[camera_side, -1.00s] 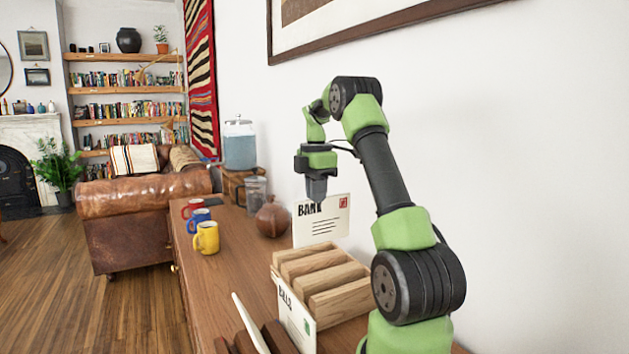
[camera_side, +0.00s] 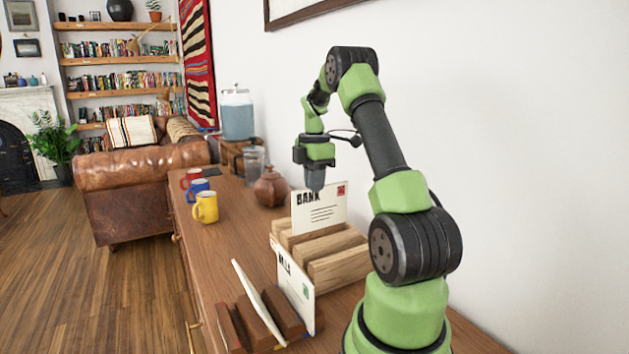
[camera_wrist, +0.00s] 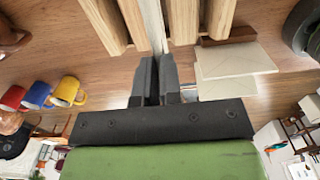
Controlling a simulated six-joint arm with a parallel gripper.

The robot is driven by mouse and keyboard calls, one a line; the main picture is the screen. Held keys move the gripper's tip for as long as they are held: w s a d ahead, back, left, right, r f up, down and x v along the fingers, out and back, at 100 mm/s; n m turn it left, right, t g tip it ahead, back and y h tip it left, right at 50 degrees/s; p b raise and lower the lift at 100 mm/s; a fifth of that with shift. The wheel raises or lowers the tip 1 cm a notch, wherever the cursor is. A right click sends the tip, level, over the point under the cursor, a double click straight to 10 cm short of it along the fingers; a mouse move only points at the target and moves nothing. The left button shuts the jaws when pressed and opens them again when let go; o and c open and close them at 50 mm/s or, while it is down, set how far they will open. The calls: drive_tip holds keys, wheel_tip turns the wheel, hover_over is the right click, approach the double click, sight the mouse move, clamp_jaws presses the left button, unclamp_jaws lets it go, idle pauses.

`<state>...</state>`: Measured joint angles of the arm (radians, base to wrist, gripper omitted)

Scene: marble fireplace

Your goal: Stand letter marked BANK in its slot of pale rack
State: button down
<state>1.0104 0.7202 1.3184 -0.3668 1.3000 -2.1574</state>
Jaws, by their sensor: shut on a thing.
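The white letter marked BANK (camera_side: 320,209) is upright at the far end of the pale wooden rack (camera_side: 338,270). My gripper (camera_side: 315,186) is shut on its top edge. In the side view the letter's lower edge is hidden behind a slat, and its depth in the slot cannot be told. In the wrist view the letter (camera_wrist: 154,22) is edge-on between two pale slats, in line with the gap between them. The jaws (camera_wrist: 157,75) are closed around it, and the pale rack (camera_wrist: 106,24) shows on both sides.
A dark rack (camera_side: 283,311) in front of the pale one holds an upright printed letter (camera_side: 296,281) and a leaning white one (camera_side: 257,303). Red, blue and yellow (camera_side: 206,208) mugs, a brown round jar (camera_side: 271,187) and a glass jar stand farther back. The wall is on the right.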

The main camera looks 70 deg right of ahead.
drive_tip(key=shift+f, duration=3.8)
